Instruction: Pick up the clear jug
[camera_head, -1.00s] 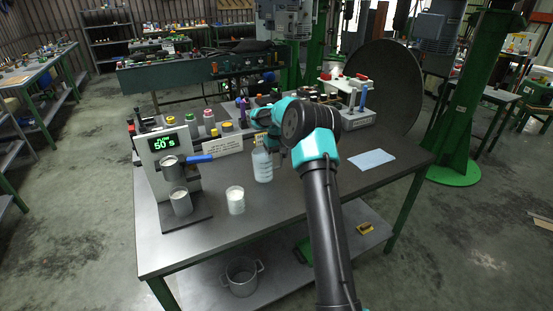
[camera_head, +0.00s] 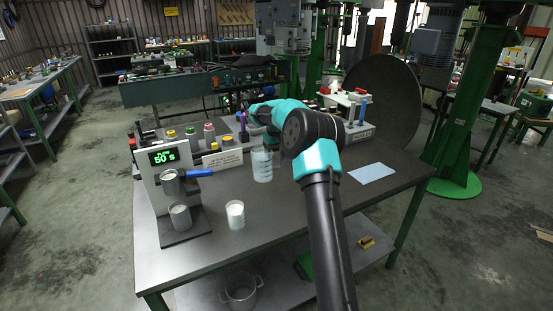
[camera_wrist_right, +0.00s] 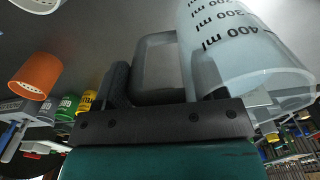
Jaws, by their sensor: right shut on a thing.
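The clear jug (camera_head: 262,166) stands upright over the middle of the table in the head view, behind the white-filled beaker (camera_head: 235,214). In the right wrist view the jug (camera_wrist_right: 240,45) shows ml markings up to 400 and a clear handle. My right gripper (camera_wrist_right: 160,85) has its dark fingers at the handle and is shut on it. In the head view my right wrist partly covers the gripper and the handle. I cannot tell whether the jug's base touches the table.
The disperser stand (camera_head: 163,157) with a 50 s display is at the table's left, with a metal cup (camera_head: 180,217) on its base. Coloured bottles (camera_head: 209,132) and a label sign (camera_head: 224,160) stand behind. A blue cloth (camera_head: 372,173) lies at right. The front middle is clear.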

